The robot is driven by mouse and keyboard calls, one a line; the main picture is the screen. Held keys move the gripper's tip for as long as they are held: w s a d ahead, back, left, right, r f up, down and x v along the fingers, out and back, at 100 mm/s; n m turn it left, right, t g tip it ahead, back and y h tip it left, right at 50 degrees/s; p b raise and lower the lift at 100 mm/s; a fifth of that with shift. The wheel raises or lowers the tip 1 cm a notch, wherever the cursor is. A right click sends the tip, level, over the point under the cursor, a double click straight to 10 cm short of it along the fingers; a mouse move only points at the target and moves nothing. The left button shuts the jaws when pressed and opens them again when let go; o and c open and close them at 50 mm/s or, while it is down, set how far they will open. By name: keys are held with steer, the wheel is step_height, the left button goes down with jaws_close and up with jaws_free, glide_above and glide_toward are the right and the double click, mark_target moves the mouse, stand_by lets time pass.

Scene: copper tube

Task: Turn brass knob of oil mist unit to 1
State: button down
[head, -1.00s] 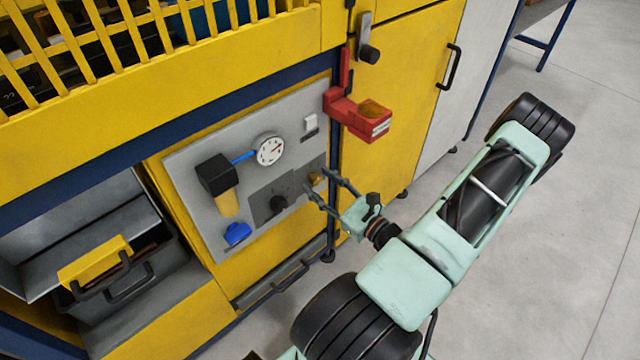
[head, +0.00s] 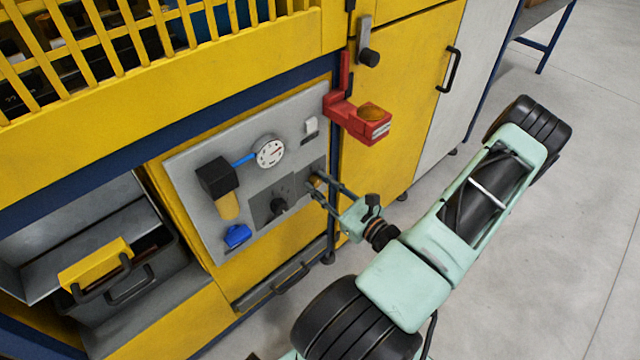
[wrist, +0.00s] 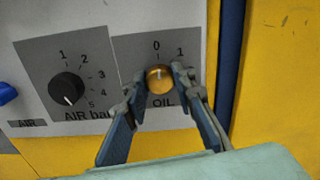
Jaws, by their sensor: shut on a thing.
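The brass knob (wrist: 159,79) is in the middle of the wrist view, on a dark grey plate marked OIL, with 0 above it and 1 to its upper right. Its pale pointer mark stands nearly upright, toward the 0. My gripper (wrist: 158,80) is shut on the knob, one finger on its left side and one on its right. In the head view my gripper (head: 314,184) is at the right edge of the grey panel, and its fingers partly hide the brass knob (head: 317,181).
A black AIR bar knob (wrist: 66,89) with a numbered scale sits left of the oil plate. The panel also carries a gauge (head: 270,152), a black-and-yellow filter unit (head: 217,180) and a blue part (head: 237,236). A red bracket (head: 350,115) juts out above my gripper.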

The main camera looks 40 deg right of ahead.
steer(key=m+p, duration=0.3)
steer(key=m, duration=0.1)
steer(key=shift+r, duration=0.1)
steer(key=shift+m+p, duration=0.8)
steer(key=shift+m, duration=1.4)
steer(key=c, duration=1.6)
jaws_free()
steer(key=s, duration=1.2)
steer(key=shift+d, duration=0.45)
